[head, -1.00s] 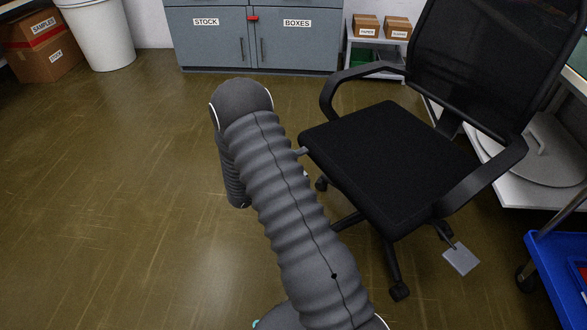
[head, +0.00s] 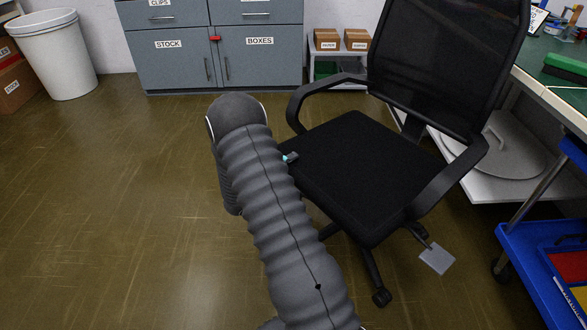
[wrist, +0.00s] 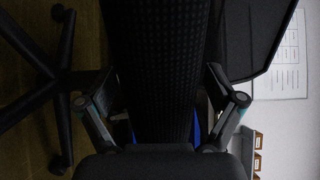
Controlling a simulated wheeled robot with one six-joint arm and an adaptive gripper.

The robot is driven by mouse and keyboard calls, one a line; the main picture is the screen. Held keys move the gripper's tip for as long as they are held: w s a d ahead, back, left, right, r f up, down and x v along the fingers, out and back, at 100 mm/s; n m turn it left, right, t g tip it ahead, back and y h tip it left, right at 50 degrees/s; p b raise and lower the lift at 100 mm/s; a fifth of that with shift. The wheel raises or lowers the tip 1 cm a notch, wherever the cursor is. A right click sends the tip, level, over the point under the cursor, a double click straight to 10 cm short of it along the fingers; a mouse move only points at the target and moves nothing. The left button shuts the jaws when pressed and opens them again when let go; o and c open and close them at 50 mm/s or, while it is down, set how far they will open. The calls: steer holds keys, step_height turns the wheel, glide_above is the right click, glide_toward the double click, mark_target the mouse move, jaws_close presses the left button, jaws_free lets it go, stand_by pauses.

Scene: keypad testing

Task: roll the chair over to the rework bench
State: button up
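A black office chair (head: 355,170) with a mesh back and armrests stands right of centre in the head view, beside a green-topped bench (head: 535,65). No readable label shows whether this is the rework bench. My gripper is at the seat's near left edge; one fingertip (head: 290,157) shows over that edge, and my arm hides the rest. In the wrist view my gripper (wrist: 160,75) has its fingers spread, one on each side of the dark seat edge (wrist: 160,50). I cannot tell whether the fingers press on it. Chair legs (wrist: 35,85) show at left.
A blue cart (head: 525,265) is close at the right. A white shelf (head: 500,180) with a grey round lid is under the bench. Grey cabinets (head: 175,65), a small rack (head: 317,65) and a white bin (head: 57,60) line the back. The floor at left is clear.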

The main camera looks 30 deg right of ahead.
jaws_close()
steer(key=s+a+p, duration=0.1)
steer(key=a+p, duration=0.1)
steer(key=a, duration=0.7)
steer(key=shift+s, duration=0.4)
steer(key=shift+a, duration=0.1)
steer(key=shift+o, duration=1.7)
jaws_free()
steer(key=s+a, duration=0.2)
steer(key=a, duration=0.9)
steer(key=shift+a, duration=0.4)
